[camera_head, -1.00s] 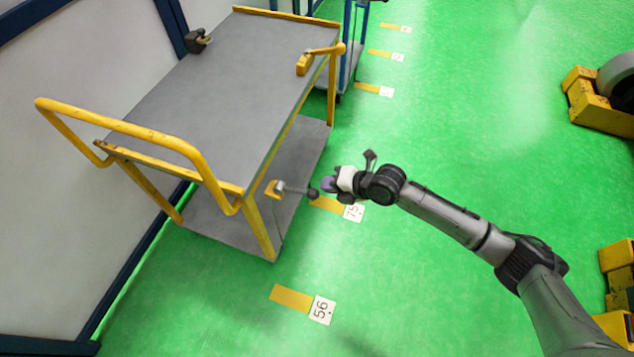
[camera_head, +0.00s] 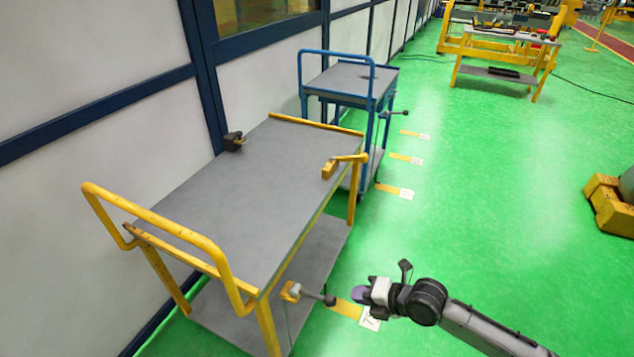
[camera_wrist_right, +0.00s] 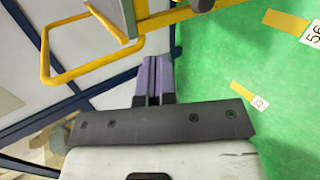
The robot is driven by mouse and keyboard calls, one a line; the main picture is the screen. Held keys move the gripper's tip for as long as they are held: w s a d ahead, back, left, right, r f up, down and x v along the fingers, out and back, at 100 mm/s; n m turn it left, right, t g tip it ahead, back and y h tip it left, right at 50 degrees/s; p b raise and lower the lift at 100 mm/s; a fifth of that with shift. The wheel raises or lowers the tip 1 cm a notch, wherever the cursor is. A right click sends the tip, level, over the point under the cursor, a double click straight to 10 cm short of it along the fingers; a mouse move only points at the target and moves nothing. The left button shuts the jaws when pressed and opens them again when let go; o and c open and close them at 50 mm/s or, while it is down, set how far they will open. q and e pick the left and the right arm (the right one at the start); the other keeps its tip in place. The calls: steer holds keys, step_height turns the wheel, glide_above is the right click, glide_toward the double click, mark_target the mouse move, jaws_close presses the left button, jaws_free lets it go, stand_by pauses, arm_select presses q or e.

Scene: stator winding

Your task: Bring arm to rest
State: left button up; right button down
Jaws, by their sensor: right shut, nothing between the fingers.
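My right arm comes in from the lower right in the head view. Its gripper (camera_head: 360,294) is beside the near right corner of the yellow cart, above the green floor. In the right wrist view the purple-grey fingers (camera_wrist_right: 153,80) are together with nothing between them. My left gripper is not in view.
A yellow-framed cart with a grey top (camera_head: 225,195) stands left of the gripper, and a lever with a dark knob (camera_head: 329,300) juts from it close to the fingers. A blue cart (camera_head: 340,82) stands behind. Green floor (camera_head: 480,200) is open to the right.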

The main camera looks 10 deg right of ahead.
steer(key=s+d+f+m+g+h, duration=0.1)
steer(key=s+d+f+m+h, duration=0.2)
steer(key=m, duration=0.8)
steer(key=s+r+m+t+h+p, duration=0.1)
steer(key=s+r+m+t+h, duration=0.15)
steer(key=r+m, duration=0.35)
steer(key=s+r+m+t+h, duration=0.1)
steer(key=r+m+h, duration=0.2)
steer(key=r+m, duration=0.25)
steer(key=s+a+f+m+g+p, duration=0.1)
steer(key=s+f+m+g+p, duration=0.15)
steer(key=s+f, duration=0.7)
steer(key=s+a+f+m+g+p, duration=0.15)
steer(key=s+g, duration=0.25)
steer(key=s, duration=1.2)
step_height(320, 180, up, 37)
steer(key=p, duration=3.8)
steer(key=shift+s+d+r+m, duration=0.2)
steer(key=shift+d+m, duration=0.25)
